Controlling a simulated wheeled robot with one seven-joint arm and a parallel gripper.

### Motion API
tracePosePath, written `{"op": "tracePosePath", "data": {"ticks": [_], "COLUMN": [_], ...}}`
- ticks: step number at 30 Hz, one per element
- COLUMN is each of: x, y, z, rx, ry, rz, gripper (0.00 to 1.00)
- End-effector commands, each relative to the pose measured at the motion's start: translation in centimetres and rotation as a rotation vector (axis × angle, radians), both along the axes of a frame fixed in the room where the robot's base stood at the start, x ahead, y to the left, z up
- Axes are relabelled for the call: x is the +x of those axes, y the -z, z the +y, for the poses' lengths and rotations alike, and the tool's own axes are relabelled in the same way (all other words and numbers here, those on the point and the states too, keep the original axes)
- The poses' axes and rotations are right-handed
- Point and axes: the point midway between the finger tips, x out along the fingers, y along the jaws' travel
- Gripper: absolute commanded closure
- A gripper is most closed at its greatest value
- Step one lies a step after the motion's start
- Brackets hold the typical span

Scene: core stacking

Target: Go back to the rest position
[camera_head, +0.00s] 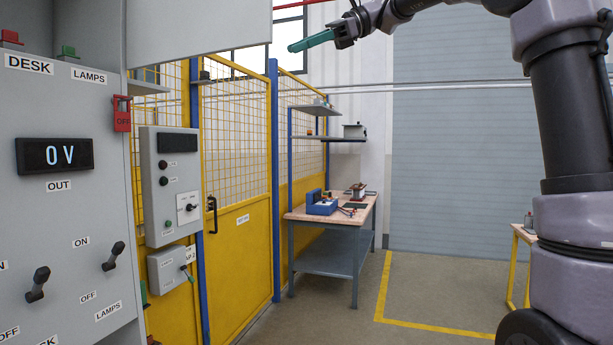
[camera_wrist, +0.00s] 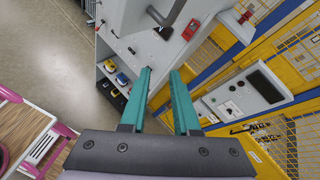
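My gripper (camera_head: 294,47) is high in the air at the top middle of the head view, pointing left, with its teal fingers seen side-on. In the wrist view my gripper (camera_wrist: 161,72) shows its two teal fingers apart, with nothing between them. It touches nothing that I can see. My arm comes in from the right of the head view. The task names no object.
A grey switch cabinet (camera_head: 62,215) labelled DESK reads 0 V at the left; its upper panel juts out. Yellow mesh fencing (camera_head: 237,250) with a grey control box (camera_head: 160,220) stands beyond. A workbench (camera_head: 335,222) stands farther back. The floor (camera_head: 340,315) ahead is clear.

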Motion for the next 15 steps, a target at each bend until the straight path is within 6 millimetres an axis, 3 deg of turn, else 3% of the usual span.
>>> {"op": "tracePosePath", "data": {"ticks": [5, 15], "x": [-3.2, -11.2], "y": [8.2, 23.5], "z": [-5.2, -19.8], "rx": [-0.260, -0.785], "ry": [0.085, -0.034], "rz": [-0.348, -0.909], "gripper": [0.70, 0.70]}}
